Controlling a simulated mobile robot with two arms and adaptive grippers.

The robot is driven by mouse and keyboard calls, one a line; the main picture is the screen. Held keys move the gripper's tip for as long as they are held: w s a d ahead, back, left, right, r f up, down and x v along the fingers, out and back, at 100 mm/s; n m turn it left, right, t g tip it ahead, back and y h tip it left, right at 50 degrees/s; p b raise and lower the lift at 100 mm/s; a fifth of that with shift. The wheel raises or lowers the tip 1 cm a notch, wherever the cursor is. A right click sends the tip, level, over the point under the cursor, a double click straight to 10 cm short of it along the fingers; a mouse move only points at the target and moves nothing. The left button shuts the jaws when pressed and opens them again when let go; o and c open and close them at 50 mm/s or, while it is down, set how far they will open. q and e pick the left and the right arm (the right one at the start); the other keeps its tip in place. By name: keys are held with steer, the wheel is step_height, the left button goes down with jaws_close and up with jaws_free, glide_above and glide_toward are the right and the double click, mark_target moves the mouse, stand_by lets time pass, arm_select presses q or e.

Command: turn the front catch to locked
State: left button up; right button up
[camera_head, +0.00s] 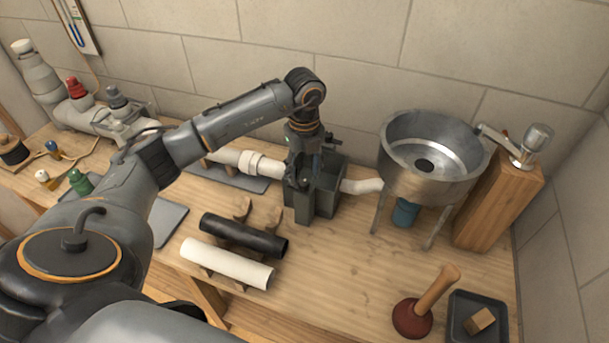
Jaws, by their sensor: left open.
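My left arm comes in from the left and reaches across the bench. My left gripper (299,182) points down at the front of a dark grey-green block-like fixture (325,191) and is open. The fixture stands upright on the bench, in line with a white pipe (361,186) that comes out on its right. I cannot make out the front catch; the gripper covers part of the fixture's front. I cannot tell whether the fingers touch the fixture. My right gripper is not in view.
A black pipe (243,235) and a white pipe (226,264) lie on wooden cradles in front. A metal basin (433,158) on legs stands right, beside a wooden block (497,206). A plunger (425,305) and a dark tray (459,302) sit front right. Bare bench lies between.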

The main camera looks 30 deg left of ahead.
mark_target(304, 182)
arm_select(q)
step_height(304, 182, down, 2)
steer(key=shift+f, duration=0.7)
jaws_close()
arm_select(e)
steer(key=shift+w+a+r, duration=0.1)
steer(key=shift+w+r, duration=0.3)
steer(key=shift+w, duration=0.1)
